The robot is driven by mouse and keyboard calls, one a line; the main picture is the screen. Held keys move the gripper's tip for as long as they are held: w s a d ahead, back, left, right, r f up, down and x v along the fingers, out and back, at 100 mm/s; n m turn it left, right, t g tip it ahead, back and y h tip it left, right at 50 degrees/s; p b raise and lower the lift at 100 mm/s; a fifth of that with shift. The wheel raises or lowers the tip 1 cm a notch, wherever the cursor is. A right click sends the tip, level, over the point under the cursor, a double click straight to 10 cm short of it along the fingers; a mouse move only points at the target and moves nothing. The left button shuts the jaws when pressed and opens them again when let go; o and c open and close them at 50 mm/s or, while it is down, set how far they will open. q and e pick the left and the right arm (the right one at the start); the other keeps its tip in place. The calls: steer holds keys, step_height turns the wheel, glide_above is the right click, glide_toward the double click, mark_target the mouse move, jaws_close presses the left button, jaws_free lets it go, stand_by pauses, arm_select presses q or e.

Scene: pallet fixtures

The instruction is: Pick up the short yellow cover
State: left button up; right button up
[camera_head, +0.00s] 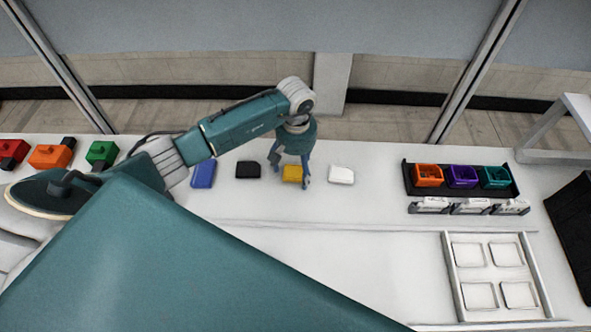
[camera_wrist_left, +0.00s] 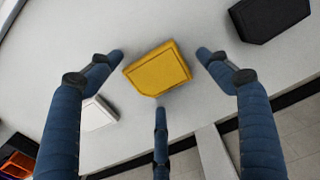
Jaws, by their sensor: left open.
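The short yellow cover (camera_head: 292,173) lies flat on the white table, between the black cover and the white cover. My left gripper (camera_head: 290,176) is open above it with its fingers pointing down. In the left wrist view the yellow cover (camera_wrist_left: 157,69) sits between the spread fingertips of the left gripper (camera_wrist_left: 160,62), with a third finger below it in the picture. No finger clearly touches it, and the exact height above it is hard to tell. My right gripper is not in view.
A black cover (camera_head: 248,169) and a blue cover (camera_head: 203,174) lie to the left, a white cover (camera_head: 341,175) to the right. A black tray (camera_head: 461,191) holds orange, purple and teal bins. A white pallet (camera_head: 491,308) with square recesses is at the lower right.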

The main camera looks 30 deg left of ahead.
arm_select(q)
steer(key=shift+c, duration=0.3)
steer(key=c, duration=1.1)
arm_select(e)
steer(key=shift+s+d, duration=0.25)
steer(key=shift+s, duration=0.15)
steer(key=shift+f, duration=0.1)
